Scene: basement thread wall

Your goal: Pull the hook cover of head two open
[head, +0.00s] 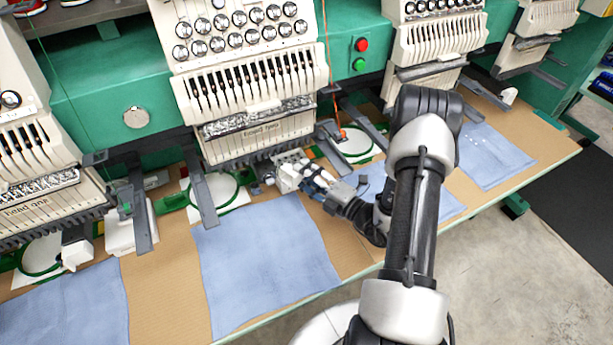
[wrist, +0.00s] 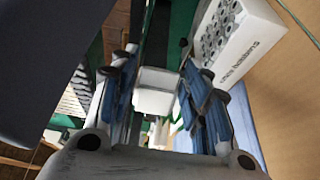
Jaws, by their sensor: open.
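Head two (head: 258,130) of the embroidery machine stands at the centre of the head view. Below it a green hoop (head: 236,194) lies over the table. My gripper (head: 308,178) reaches in from the right, low under the right side of head two. In the wrist view my gripper (wrist: 155,70) is open, one finger on each side of a white block-shaped cover (wrist: 155,95), which looks like the hook cover. I cannot tell whether the fingers touch it. In the head view the cover is hard to separate from the gripper and the white parts there.
Blue cloths (head: 262,255) lie on the brown table. Grey bracket arms (head: 203,190) hang near head two.

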